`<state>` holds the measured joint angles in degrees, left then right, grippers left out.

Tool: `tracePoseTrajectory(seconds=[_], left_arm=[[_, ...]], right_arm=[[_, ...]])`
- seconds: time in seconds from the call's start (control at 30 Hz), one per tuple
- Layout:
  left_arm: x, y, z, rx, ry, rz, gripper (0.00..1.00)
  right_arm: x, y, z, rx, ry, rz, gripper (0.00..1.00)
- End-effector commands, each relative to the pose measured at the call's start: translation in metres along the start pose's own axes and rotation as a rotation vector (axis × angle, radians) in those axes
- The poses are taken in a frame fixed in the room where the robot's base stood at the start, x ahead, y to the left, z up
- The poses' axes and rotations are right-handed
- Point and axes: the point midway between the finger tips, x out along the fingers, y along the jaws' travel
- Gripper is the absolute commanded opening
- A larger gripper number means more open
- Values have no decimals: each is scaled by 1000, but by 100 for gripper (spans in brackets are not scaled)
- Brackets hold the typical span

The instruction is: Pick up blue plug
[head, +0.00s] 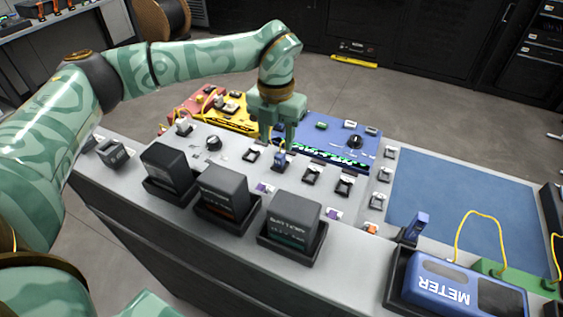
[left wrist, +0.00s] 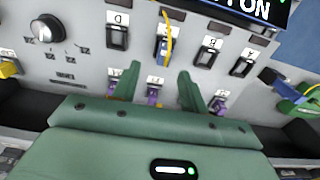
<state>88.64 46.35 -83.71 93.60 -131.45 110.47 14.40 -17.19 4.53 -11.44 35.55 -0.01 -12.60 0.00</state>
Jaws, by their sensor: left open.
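A small blue plug (head: 281,160) stands in a socket of the grey panel (head: 228,160) in the head view. In the left wrist view the blue plug (left wrist: 161,50) sits in a labelled socket, with a yellow cable across it. My left gripper (head: 278,140) points down at the panel, close to this plug. In the left wrist view the open left gripper (left wrist: 158,74) has nothing between its fingers, and the plug shows just beyond the fingertips. Another blue piece (head: 419,226) stands upright beside the blue meter (head: 462,290). My right gripper is out of view.
Several dark battery blocks (head: 294,218) stand along the panel's front edge. Purple plugs (left wrist: 153,93) sit near the fingers in the left wrist view. A blue unit with a display (head: 335,140) lies behind the panel. A bare blue mat (head: 450,200) lies to the right.

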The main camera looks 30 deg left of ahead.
Motion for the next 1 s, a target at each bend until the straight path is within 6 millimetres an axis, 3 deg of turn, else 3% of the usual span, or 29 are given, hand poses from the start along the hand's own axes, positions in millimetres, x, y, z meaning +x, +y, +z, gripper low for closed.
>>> tracePoseTrajectory(seconds=[0.27,0.5,0.73,0.77,0.9,1.0], left_arm=[[23,-2,2,0,1,-1,44],[62,-5,6,0,3,0,44],[62,-5,6,0,-1,-1,44],[62,-5,6,0,-1,-1,41],[62,-5,6,0,-1,0,2],[62,-5,6,0,-1,0,0]], right_arm=[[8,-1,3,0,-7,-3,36],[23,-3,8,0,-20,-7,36],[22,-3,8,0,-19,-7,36],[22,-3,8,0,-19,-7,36],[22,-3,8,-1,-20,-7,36],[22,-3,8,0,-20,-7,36]])
